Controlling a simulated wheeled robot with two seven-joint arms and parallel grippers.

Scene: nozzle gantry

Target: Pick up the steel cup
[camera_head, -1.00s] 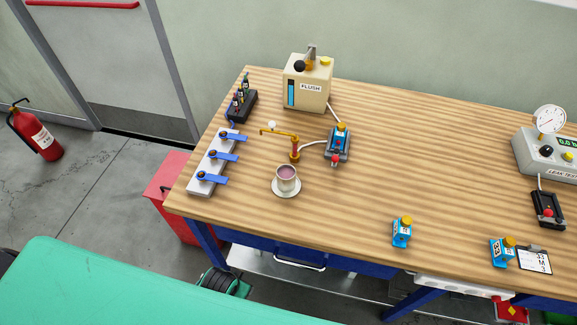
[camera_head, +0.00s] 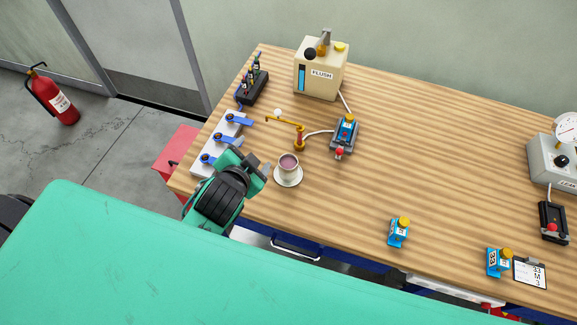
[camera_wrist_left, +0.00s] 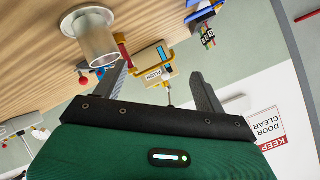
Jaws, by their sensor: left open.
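The steel cup (camera_head: 289,165) stands upright on a small white saucer (camera_head: 287,179) near the front left of the wooden bench, with a dull purplish inside. It also shows in the left wrist view as a shiny cylinder (camera_wrist_left: 97,38) on a pale disc. My left gripper (camera_head: 259,166) is open and empty, just to the left of the cup and apart from it in the head view. In the left wrist view its two fingers (camera_wrist_left: 160,88) are spread, with the cup outside them at the upper left. My right gripper is not in view.
A brass spout (camera_head: 299,140) stands just behind the cup. A white strip with blue levers (camera_head: 216,143) lies left of the gripper. Behind are a blue nozzle in a cradle (camera_head: 345,134) and the FLUSH box (camera_head: 320,72).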

